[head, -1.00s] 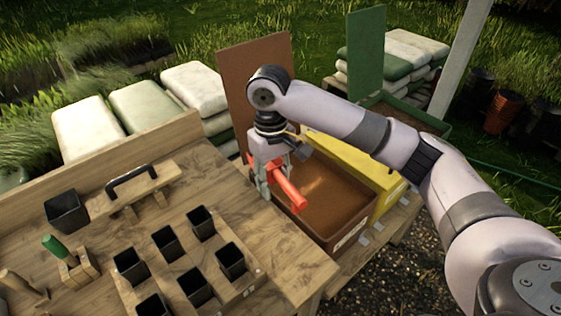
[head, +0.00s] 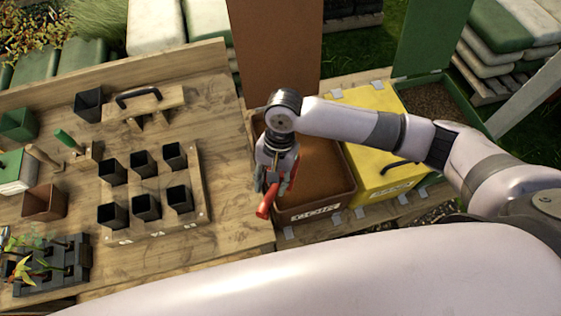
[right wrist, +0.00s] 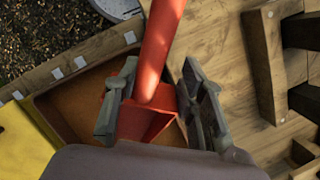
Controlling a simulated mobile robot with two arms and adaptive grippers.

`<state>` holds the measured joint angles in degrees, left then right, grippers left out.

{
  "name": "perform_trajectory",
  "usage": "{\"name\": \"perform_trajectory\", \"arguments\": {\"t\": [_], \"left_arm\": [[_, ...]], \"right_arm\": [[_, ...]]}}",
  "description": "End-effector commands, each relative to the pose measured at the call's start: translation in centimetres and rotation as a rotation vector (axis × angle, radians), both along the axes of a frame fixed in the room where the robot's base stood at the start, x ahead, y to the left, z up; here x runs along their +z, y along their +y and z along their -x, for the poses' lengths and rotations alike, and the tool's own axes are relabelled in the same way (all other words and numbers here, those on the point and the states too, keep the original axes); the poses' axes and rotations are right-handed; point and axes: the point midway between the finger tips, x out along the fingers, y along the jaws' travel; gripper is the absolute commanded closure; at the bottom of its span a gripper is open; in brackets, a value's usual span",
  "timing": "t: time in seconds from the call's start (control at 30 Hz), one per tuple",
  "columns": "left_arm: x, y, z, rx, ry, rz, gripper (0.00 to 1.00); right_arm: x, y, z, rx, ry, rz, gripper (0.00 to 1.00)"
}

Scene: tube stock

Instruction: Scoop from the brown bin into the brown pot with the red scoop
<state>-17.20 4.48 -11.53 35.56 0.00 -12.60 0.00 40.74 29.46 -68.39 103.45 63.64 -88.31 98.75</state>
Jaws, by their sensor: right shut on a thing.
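The red scoop (head: 266,204) is in my right gripper (head: 272,185), which is shut on it; its handle points down and toward the front in the head view. In the right wrist view, the scoop's handle (right wrist: 160,45) passes between the fingers (right wrist: 160,100), and its pan is partly hidden. I cannot tell whether it holds anything. The gripper is above the left edge of the open brown bin (head: 340,203), which has brown material inside. The brown pot (head: 45,202) is on the table at far left, partly hidden by its neighbours. My left gripper is not in view.
The bin's brown lid (head: 272,50) stands up behind it. A closed yellow bin (head: 375,140) is to its right. Several black pots in a wooden rack (head: 205,215), a handled wooden stand (head: 150,112) and a seedling tray (head: 65,265) are on the wooden table. Bare tabletop separates rack and bin.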

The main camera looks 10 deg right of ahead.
Motion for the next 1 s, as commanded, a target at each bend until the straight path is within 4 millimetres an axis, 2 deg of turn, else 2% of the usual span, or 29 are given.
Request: {"name": "perform_trajectory", "arguments": {"t": [0.2, 0.97, 1.0], "left_arm": [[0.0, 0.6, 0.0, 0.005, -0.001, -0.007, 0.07], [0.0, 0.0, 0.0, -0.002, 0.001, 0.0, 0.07], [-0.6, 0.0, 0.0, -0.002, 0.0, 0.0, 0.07]], "right_arm": [[-0.6, -0.2, -0.3, -0.008, 0.032, -0.018, 1.0], [-4.5, -2.3, -3.2, -0.008, 0.258, -0.189, 1.0], [-5.1, -2.4, -3.3, -0.008, 0.27, -0.196, 1.0]]}}
